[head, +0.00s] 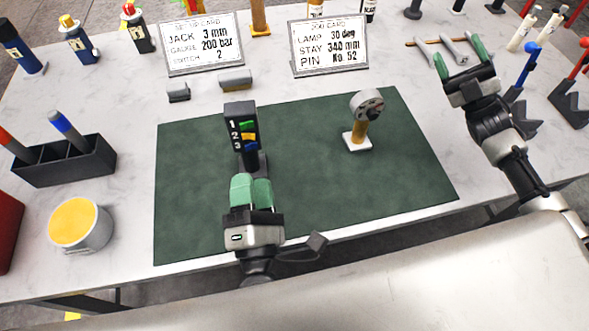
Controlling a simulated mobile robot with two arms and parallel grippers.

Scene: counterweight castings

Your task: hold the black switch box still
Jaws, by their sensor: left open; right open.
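The black switch box (233,128) stands upright on a dark post and base on the green mat (310,200). Its face shows the numbers 1, 2, 3 beside green, yellow and blue switches. My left gripper (251,184) is open, with green fingertips just in front of and below the box, by the foot of its post. The gap between these fingers looks narrow, and I cannot tell whether they touch the post. My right gripper (461,56) is open and empty, raised over the right part of the table, well away from the box.
A grey round head on a brass post with a white base (357,143) stands on the mat's right. A black holder (65,163) and yellow-topped pot (81,225) are left.

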